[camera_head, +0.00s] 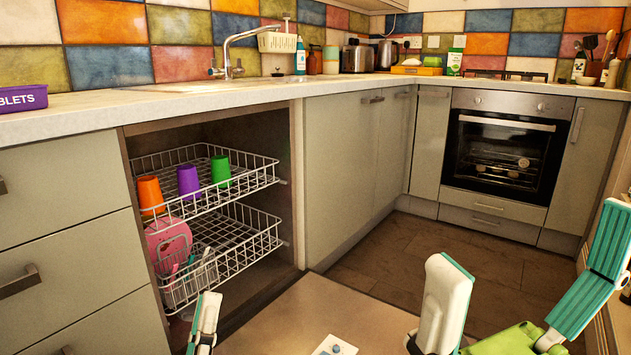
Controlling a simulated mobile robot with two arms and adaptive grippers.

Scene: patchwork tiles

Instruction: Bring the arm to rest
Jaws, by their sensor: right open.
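My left gripper (205,322) shows at the bottom, in front of the lower dishwasher rack. Only a narrow white and teal part of it is in view, and I cannot tell whether it is open or shut. My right gripper (528,265) is at the lower right, large and close to the camera. Its white and teal fingers are spread wide, so it is open. A lime-green shape (505,338) shows low between the fingers; I cannot tell what it is. The rest of both arms is mostly out of view.
The dishwasher is open. Its upper rack (262,180) holds an orange cup (150,194), a purple cup (188,180) and a green cup (220,168). Pink dishware (168,243) stands in the lower rack (268,238). The worktop (130,104) and oven (505,145) lie beyond.

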